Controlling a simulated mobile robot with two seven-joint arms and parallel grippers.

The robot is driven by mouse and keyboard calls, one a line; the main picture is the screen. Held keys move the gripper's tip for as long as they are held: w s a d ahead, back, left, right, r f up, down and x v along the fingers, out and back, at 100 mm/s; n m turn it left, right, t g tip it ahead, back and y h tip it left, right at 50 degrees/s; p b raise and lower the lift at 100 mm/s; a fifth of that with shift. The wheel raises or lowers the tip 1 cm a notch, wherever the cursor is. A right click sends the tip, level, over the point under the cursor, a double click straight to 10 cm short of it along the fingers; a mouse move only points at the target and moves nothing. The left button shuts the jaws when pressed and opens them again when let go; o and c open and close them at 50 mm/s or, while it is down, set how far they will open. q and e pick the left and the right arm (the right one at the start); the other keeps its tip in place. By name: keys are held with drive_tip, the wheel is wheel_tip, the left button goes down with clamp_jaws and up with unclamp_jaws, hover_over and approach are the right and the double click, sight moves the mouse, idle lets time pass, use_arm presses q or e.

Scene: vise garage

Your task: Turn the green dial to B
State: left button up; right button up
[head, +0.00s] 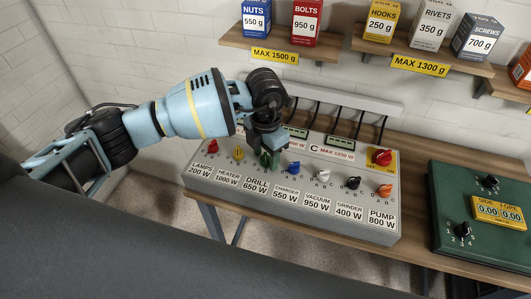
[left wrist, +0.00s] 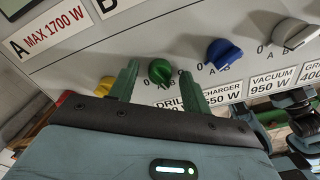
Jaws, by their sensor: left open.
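The green dial (left wrist: 160,71) is on the sloped front of a grey control panel (head: 310,207), above the label DRILL 650 W (head: 257,186). In the left wrist view the marks 0, A and B show around it. I cannot tell which mark it points to. My left gripper (left wrist: 159,86) is open, with one green finger on each side of the dial. I cannot tell if the fingers touch it. In the head view the gripper (head: 266,157) comes down over the dial and largely hides it. My right gripper does not show.
A yellow dial (head: 239,153) and a blue dial (head: 293,168) flank the green one closely. White, black, orange and red dials are further along. A green box (head: 480,215) with black knobs stands at the right. Shelves with boxes (head: 305,22) hang above.

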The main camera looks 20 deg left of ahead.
sight(265, 156)
use_arm(q)
wheel_tip(265, 156, up, 8)
drive_tip(key=shift+f, duration=0.1)
idle(0.4)
idle(0.5)
